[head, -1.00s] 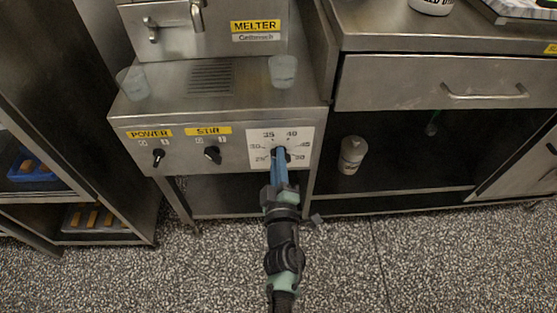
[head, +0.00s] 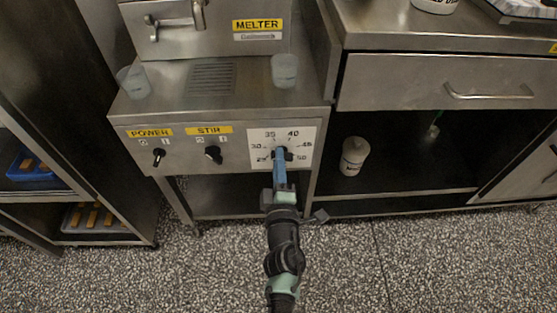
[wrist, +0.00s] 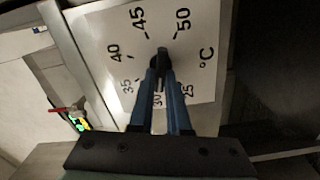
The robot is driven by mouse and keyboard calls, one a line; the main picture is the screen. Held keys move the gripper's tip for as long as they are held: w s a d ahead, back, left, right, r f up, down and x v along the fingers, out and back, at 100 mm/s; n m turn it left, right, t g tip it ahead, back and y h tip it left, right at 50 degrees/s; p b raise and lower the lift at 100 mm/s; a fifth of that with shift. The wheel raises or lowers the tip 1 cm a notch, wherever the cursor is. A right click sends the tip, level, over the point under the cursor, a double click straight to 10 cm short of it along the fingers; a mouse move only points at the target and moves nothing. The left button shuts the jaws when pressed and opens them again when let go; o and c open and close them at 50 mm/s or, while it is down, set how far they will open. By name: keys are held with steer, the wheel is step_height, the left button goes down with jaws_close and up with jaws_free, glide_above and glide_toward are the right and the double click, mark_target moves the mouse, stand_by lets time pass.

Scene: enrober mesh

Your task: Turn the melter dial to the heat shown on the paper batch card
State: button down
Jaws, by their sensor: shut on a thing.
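The melter dial is a dark knob (head: 281,151) on a white scale plate (head: 307,135) at the right end of the melter's front panel. The scale reads 25 to 50 °C. In the wrist view the plate (wrist: 190,45) appears turned, with 50 at the upper right and 30 near the bottom. My gripper (head: 280,156) reaches the dial from below, its blue fingers shut on the knob. The wrist view shows the fingers (wrist: 161,75) closed around the knob (wrist: 162,57). The fingers cover part of it, and I cannot tell which number it points at. No readable batch card is in view.
POWER (head: 159,155) and STIR (head: 213,154) switches sit left of the dial. Cups (head: 285,72) stand on the melter's ledge. A counter (head: 430,35) with an open shelf and a white jar (head: 354,156) is at the right. A rack with trays (head: 95,236) is at the left.

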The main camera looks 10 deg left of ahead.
steer(key=shift+d, duration=0.1)
steer(key=c, duration=0.9)
jaws_free()
steer(key=p+v, duration=0.3)
steer(key=v, duration=1)
